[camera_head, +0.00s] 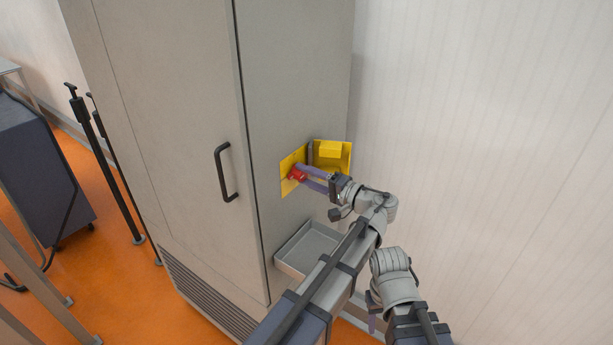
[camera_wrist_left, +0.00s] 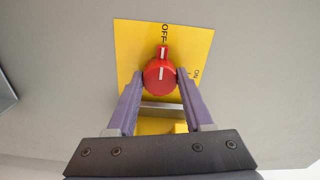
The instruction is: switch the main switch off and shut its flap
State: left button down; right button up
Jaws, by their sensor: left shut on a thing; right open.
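The main switch is a red knob (camera_wrist_left: 159,75) with a white pointer line, on a yellow plate (camera_wrist_left: 130,40) on the cabinet side. In the left wrist view its pointer is aimed up at the OFF mark; the ON mark is to the right. The knob also shows in the head view (camera_head: 296,175). My left gripper (camera_head: 299,176) has its purple fingers on both sides of the knob, shut on it. The yellow flap (camera_head: 344,158) stands open to the right of the plate. My right gripper (camera_head: 372,324) is low, away from the switch, partly hidden by its arm.
The tall grey cabinet (camera_head: 180,120) has a black door handle (camera_head: 224,172). An open grey tray (camera_head: 303,250) sticks out below the switch. A pale wall (camera_head: 480,120) is on the right. Dark posts (camera_head: 107,160) stand left of the cabinet.

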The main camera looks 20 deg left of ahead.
pick_arm(q)
jog(key=shift+s+f, duration=0.1)
dwell(0.4)
jog(key=shift+c, duration=1.5)
grip_release()
jog(key=shift+d, duration=0.1)
